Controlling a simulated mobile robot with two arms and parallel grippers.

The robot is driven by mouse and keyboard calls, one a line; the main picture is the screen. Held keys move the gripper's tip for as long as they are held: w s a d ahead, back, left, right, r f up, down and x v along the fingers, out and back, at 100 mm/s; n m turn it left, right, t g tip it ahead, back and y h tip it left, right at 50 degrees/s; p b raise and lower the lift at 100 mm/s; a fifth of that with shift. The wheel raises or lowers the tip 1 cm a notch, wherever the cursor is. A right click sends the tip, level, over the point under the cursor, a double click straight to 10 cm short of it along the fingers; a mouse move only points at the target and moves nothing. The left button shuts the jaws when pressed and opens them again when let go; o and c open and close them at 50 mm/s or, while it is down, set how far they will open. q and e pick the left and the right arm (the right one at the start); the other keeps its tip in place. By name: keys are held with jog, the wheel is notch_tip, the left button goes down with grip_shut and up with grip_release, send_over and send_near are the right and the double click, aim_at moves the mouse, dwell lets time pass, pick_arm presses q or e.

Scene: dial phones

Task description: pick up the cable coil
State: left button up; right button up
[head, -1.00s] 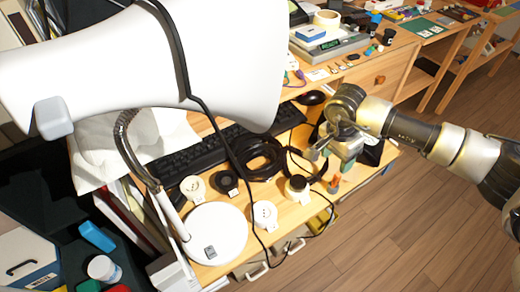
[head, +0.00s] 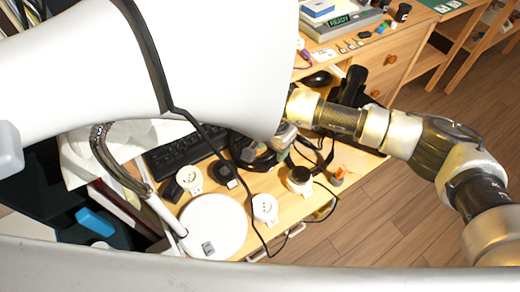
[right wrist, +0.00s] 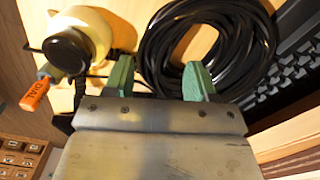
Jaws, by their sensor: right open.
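The black cable coil (head: 246,155) lies on the wooden desk beside the keyboard, partly hidden by the white lamp shade and my right gripper (head: 284,138). In the right wrist view the coil (right wrist: 240,62) is a wide ring of many loops. My right gripper (right wrist: 160,80) is open, with green fingertips. One fingertip is left of the coil and the other overlaps its lower part near the central opening. The left band of the coil shows between them. I cannot tell whether they touch it. My left gripper is not in view.
A white desk lamp (head: 215,228) stands close by, its shade over the desk and its black cord hanging down. A cream round piece with a black top (right wrist: 85,42) and an orange-tipped item (right wrist: 35,95) are near the gripper.

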aim_at(273, 156)
jog(key=f, duration=0.4)
jog(key=shift+d+f, duration=0.2)
grip_shut()
